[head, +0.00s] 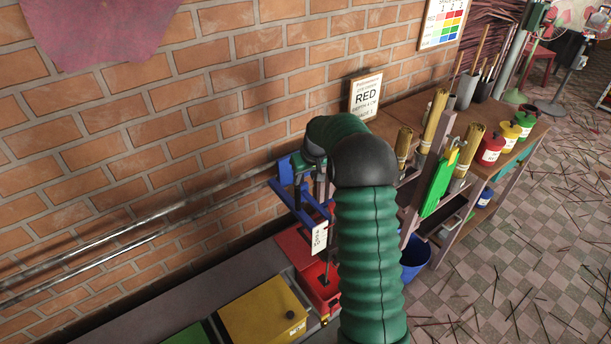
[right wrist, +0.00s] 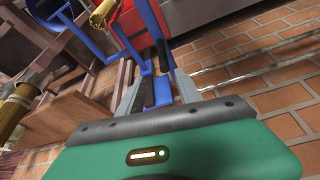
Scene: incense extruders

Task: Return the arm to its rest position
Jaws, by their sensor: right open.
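My right arm rises in the head view and bends towards the brick wall. My right gripper (head: 306,178) is partly hidden behind the arm, beside a blue frame (head: 287,197) with a small white label. In the right wrist view the gripper (right wrist: 160,82) is open, its grey fingers apart. The blue frame (right wrist: 146,42) shows beyond and between the fingers, with a dark handle-like piece on it. I cannot tell whether the fingers touch it. My left gripper is not in view.
A red box (head: 306,268) and a yellow box (head: 262,312) stand along the wall below. To the right, a wooden bench (head: 405,112) carries stick bundles, a RED sign (head: 366,95) and coloured pots. A blue bucket (head: 414,258) stands by the bench. Scattered sticks litter the tiled floor.

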